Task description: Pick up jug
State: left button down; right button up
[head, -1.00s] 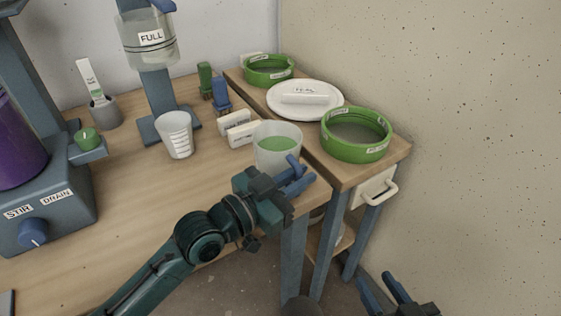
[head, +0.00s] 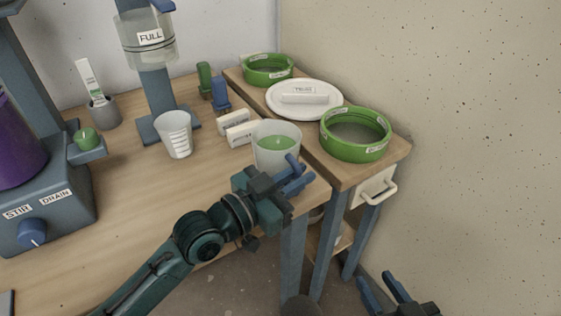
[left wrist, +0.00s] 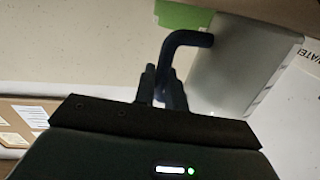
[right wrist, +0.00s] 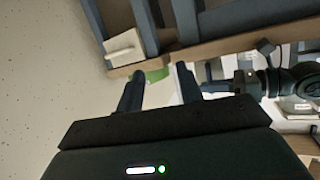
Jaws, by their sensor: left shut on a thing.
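The jug (head: 264,155) is a translucent pale vessel with green liquid inside, upright at the right front corner of the wooden table. In the left wrist view its pale wall (left wrist: 225,70) shows with a dark blue hooked handle (left wrist: 190,39). My left gripper (head: 296,174) is at the jug's near right side, shut on the handle; its fingers (left wrist: 161,85) meet there in the left wrist view. I cannot tell whether the jug's base touches the table. My right gripper (head: 384,290) is open and empty, low in front of the side stand.
A white graduated cup (head: 175,135) and white labelled blocks (head: 240,133) stand left of and behind the jug. A wall closes the right side.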

aim_at(298, 167)
pick_arm(q)
jog(key=shift+r, duration=0.3)
pick_arm(e)
jog(key=shift+r, duration=0.15)
pick_arm(q)
jog(key=shift+r+p, duration=0.15)
jog(key=shift+p, duration=0.2)
notch_tip(298, 167, up, 3)
jog(key=p, duration=0.2)
jog(key=shift+f+p, duration=0.2)
jog(key=shift+p, duration=0.15)
jog(key=shift+r+p, duration=1.2)
jog(key=shift+p, duration=0.05)
notch_tip(298, 167, up, 2)
jog(key=shift+r+p, duration=0.1)
jog(key=shift+p, duration=1)
jog(key=shift+r, duration=0.2)
jog(key=shift+r+p, duration=0.8)
jog(key=shift+p, duration=0.3)
pick_arm(e)
jog(key=shift+w+a+r+g, duration=0.2)
jog(key=shift+w+a+g, duration=0.15)
jog(key=shift+a+g, duration=0.25)
jog(key=shift+w+a+r+g, duration=0.15)
jog(key=shift+w+a+g, duration=0.15)
jog(key=shift+a+g, duration=0.3)
jog(key=shift+d, duration=0.1)
